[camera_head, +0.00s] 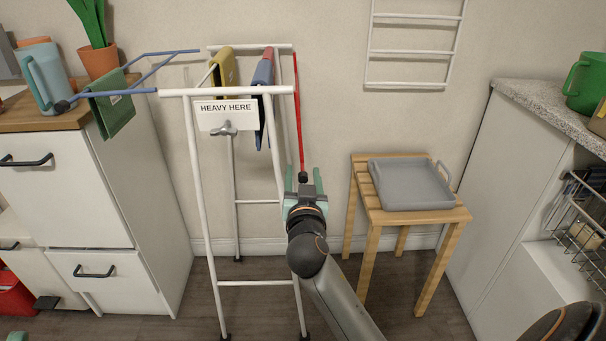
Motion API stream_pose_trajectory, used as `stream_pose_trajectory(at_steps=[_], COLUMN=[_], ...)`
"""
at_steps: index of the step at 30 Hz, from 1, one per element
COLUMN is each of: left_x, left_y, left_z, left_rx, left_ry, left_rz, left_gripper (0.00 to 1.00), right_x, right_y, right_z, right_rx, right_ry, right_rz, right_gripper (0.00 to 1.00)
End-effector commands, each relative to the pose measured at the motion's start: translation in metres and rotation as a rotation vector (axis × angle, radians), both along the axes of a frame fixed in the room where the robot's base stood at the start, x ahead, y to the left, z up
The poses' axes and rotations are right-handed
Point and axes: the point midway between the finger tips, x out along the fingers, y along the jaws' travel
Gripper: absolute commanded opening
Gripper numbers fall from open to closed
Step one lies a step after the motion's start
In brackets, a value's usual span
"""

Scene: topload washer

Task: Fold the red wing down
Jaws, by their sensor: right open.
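The white drying rack (226,92) stands upright on the floor with a "HEAVY HERE" sign on its front. Its red wing (299,115) hangs steeply down along the rack's right side. The wing's lower end has a black knob (303,177). My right gripper (303,183) is open at that end, its fingers on either side of the knob; I cannot tell whether they touch it. The blue wing (145,91) sticks out to the left with a green cloth (112,105) over it. A small greenish piece at the bottom left corner may be my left gripper (17,337).
A yellow cloth (224,70) and a blue cloth (263,80) hang on the rack top. A white cabinet (80,200) stands left. A wooden stool (432,216) with a grey tray (404,205) stands right, before another counter (550,112). Floor shows between rack and stool.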

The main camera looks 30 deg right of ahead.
Motion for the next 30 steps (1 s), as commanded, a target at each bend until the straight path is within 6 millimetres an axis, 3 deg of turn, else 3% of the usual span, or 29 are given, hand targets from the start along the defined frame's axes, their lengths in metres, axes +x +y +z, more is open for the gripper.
stream_pose_trajectory(at_steps=[3, 18, 30], left_x=[0.0000, 0.0000, 0.0000], left_y=[-0.0001, 0.0000, 0.0001], left_z=[0.0000, -0.0001, -0.0001], left_rx=[0.001, 0.001, 0.001], left_ry=[0.000, 0.000, 0.000], left_rz=[-0.001, 0.000, 0.000], left_gripper=[0.50, 0.50, 0.50], right_x=[-0.0001, 0.0001, 0.0001], right_y=[-0.0001, -0.0001, -0.0002], right_z=[0.0000, 0.0000, 0.0002], right_rx=[0.000, 0.000, 0.000], right_ry=[0.000, 0.000, 0.000], right_rz=[0.000, 0.000, 0.000], right_gripper=[0.56, 0.00, 0.00])
